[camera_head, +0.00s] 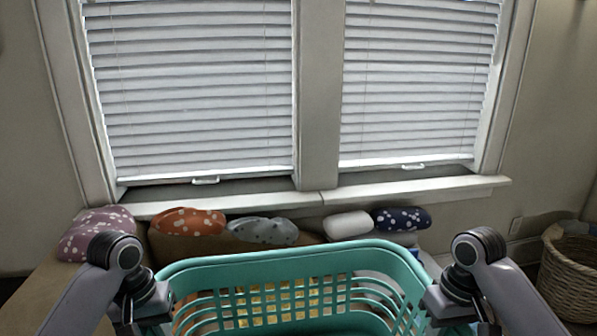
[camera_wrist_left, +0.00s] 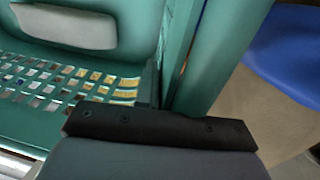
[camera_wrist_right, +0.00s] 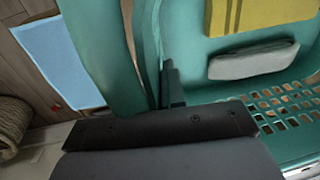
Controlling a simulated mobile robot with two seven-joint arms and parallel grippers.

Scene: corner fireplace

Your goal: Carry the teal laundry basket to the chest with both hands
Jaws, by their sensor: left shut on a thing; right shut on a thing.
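The teal laundry basket (camera_head: 290,262) is in front of me at the bottom of the head view, with slotted walls and an open top. My left gripper (camera_head: 150,312) is at its left side, and the left wrist view shows that gripper (camera_wrist_left: 165,105) shut on the basket's wall (camera_wrist_left: 208,60). My right gripper (camera_head: 447,308) is at its right side, and the right wrist view shows it (camera_wrist_right: 160,100) shut on the opposite wall (camera_wrist_right: 105,50). A grey item (camera_wrist_right: 253,60) and a yellow striped item (camera_wrist_right: 262,14) lie inside the basket. No chest can be clearly made out.
Several pillows, including an orange one (camera_head: 187,221) and a dotted mauve one (camera_head: 98,233), line the back below the window sill (camera_head: 325,198). A wicker basket (camera_head: 572,270) stands at the right. A blue object (camera_wrist_left: 290,50) is beside the teal basket.

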